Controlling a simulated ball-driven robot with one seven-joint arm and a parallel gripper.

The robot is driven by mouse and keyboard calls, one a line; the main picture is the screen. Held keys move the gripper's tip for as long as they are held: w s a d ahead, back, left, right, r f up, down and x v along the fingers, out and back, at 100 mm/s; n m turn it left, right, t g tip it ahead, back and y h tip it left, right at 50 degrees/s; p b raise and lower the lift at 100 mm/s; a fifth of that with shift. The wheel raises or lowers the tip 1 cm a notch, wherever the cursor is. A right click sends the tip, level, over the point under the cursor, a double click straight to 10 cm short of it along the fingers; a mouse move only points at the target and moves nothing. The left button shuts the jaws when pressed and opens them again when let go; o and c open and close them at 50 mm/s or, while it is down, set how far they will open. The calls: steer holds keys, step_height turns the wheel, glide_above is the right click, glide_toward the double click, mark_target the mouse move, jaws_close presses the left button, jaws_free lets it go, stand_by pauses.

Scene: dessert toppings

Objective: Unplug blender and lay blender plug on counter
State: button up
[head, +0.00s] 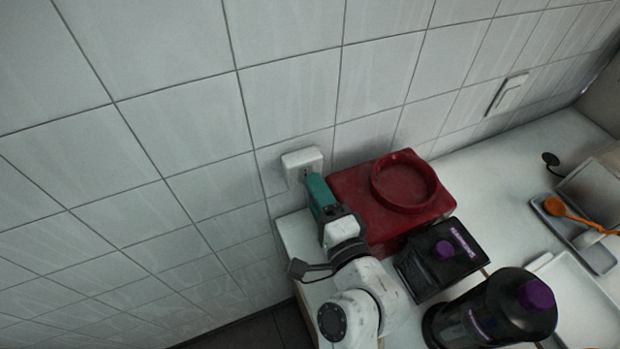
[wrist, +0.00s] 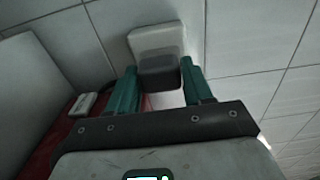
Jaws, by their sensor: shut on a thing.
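A white wall outlet (head: 302,162) is on the tiled wall at the counter's left end. My gripper (head: 312,183) reaches up to it with teal fingers. In the wrist view, the fingers stand on either side of the dark grey plug (wrist: 159,74) and are shut on it. The plug is in front of the white outlet (wrist: 156,38); I cannot tell whether its prongs are seated. In the head view, the plug is hidden by my gripper. The cord is not clearly visible.
A red box-like body with a round ring (head: 400,190) stands close to the right of my gripper. The white counter (head: 500,180) is clear behind the black base. A tray with an orange spoon (head: 560,208) lies at far right. A second wall plate (head: 507,93) is farther along.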

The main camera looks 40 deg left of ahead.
mark_target(314, 202)
steer(key=shift+v, duration=2)
steer(key=shift+r+p, duration=0.2)
steer(key=shift+p, duration=0.4)
steer(key=h+p, duration=0.1)
steer(key=p, duration=0.3)
steer(key=shift+s+d, duration=0.2)
steer(key=shift+d, duration=0.05)
steer(key=shift+s+d+g+h+p, duration=0.2)
steer(key=shift+g+h+p, duration=0.15)
steer(key=shift+h+p, duration=0.15)
steer(key=shift+s+d+g+h+p, duration=0.2)
steer(key=shift+g+h+p, duration=0.15)
steer(key=shift+h, duration=0.25)
steer(key=shift+s+d+f+g+h, duration=0.1)
steer(key=shift+s+d+g+h, duration=0.15)
steer(key=shift+h, duration=0.55)
steer(key=shift+s+d+f+g+h, duration=0.1)
steer(key=shift+s+d+g+h, duration=0.2)
steer(key=shift+h, duration=0.5)
steer(key=shift+w, duration=0.1)
steer(key=shift+s+d, duration=0.55)
steer(key=shift+s, duration=0.35)
steer(key=shift+s+d, duration=0.55)
steer(key=shift+s, duration=0.35)
